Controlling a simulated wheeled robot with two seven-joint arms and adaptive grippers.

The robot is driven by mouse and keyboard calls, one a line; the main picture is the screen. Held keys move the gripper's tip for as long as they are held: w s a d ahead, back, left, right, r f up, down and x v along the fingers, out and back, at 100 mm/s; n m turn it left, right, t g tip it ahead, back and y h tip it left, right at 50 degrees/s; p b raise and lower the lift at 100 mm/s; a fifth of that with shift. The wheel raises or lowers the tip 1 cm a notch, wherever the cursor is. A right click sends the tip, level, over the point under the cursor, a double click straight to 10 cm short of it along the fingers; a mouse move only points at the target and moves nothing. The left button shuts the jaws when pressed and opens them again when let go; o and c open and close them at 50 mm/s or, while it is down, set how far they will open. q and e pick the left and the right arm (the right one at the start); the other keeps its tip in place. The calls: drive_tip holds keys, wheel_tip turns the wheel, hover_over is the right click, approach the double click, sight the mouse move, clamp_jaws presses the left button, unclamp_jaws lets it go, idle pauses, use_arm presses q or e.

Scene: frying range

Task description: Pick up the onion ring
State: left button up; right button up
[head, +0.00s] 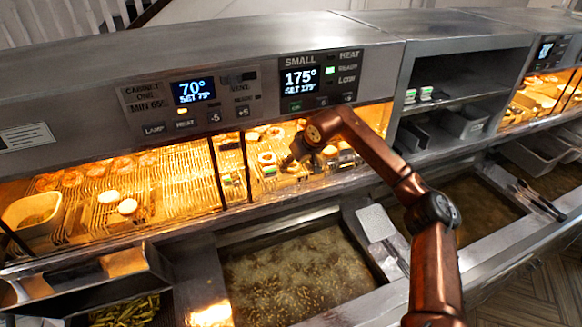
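My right arm comes in from the lower right and reaches into the lit warming cabinet. Its dark gripper (291,163) is low over the wire rack (175,175), among small round fried pieces. A ring-shaped piece that looks like an onion ring (267,158) lies just left of the gripper. More round golden pieces lie behind it and to the right, partly hidden by my arm. The fingers are small and dark here, so I cannot tell whether they are open or hold anything. My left gripper is not in view.
A dark cabinet post (246,165) stands close left of the gripper, and the cabinet hood (225,105) overhangs it. A fryer vat of oil (298,275) lies below in front. A pale tub (32,212) sits at the rack's left end.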

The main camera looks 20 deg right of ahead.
drive_tip(key=c, duration=0.4)
drive_tip(key=shift+c, duration=0.2)
